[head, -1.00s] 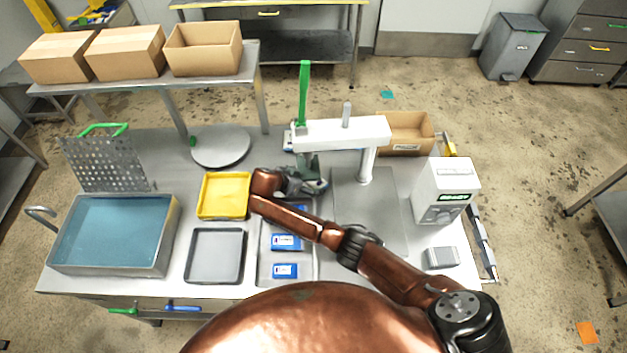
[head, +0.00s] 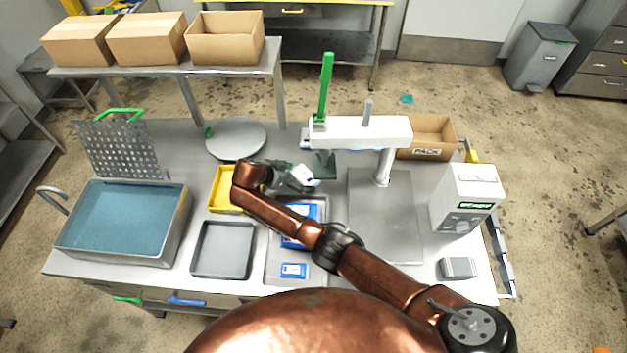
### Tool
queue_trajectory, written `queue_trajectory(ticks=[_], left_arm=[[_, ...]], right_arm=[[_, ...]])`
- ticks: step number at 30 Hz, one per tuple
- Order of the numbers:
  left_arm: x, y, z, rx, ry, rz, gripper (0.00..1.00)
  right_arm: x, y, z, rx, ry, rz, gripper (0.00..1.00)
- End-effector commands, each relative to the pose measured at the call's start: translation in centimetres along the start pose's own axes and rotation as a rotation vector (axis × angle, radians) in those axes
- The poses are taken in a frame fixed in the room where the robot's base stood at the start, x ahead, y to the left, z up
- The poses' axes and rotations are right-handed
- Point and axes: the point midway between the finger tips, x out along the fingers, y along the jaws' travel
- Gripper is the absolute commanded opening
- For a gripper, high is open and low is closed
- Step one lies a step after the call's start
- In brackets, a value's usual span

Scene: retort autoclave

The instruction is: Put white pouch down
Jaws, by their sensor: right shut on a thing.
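My right gripper (head: 303,179) is shut on a small white pouch (head: 308,174), which is partly hidden by the fingers. It holds the pouch over the table, behind the grey tray (head: 272,275) with blue-and-white pouches and just left of the white press-like device (head: 358,130). One blue-and-white pouch (head: 293,270) lies at the front of that tray. Others (head: 297,212) are partly covered by my right forearm. I cannot tell the pouch's height above the table. My left gripper is not in view.
A yellow tray (head: 217,200) is partly behind my right wrist. An empty grey tray (head: 222,272) is in front of it. A water basin (head: 175,240) stands left, a round plate (head: 236,138) behind. A control box (head: 466,195) and open carton (head: 427,150) are right.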

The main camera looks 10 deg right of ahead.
Motion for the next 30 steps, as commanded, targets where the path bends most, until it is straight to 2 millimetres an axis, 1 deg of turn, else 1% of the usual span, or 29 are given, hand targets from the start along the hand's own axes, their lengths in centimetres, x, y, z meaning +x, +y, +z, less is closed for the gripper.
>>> queue_trajectory(ticks=[1,3,10,11,12,16,24,30], left_arm=[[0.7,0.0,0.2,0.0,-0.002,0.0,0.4],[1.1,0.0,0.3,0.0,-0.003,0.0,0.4],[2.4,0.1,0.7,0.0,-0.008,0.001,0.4],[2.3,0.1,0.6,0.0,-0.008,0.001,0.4],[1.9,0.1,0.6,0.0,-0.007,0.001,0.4],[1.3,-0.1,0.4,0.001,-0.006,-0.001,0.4],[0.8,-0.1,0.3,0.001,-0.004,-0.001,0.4],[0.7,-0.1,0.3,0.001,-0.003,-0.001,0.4]], right_arm=[[-0.3,-0.6,0.6,0.0,0.001,0.0,0.57],[-0.8,-1.2,1.1,0.0,0.001,0.001,0.57],[-2.1,-2.8,2.3,-0.001,0.001,0.0,0.57],[-2.3,-2.9,2.1,0.001,0.001,0.001,0.57],[-2.9,-2.8,1.3,0.003,-0.001,-0.001,0.57],[-4.5,-2.8,-0.3,0.004,0.0,-0.002,0.57],[-8.3,-2.7,-4.2,0.005,0.0,-0.001,0.57],[-10.5,-2.7,-6.4,0.003,0.0,-0.001,0.57]])
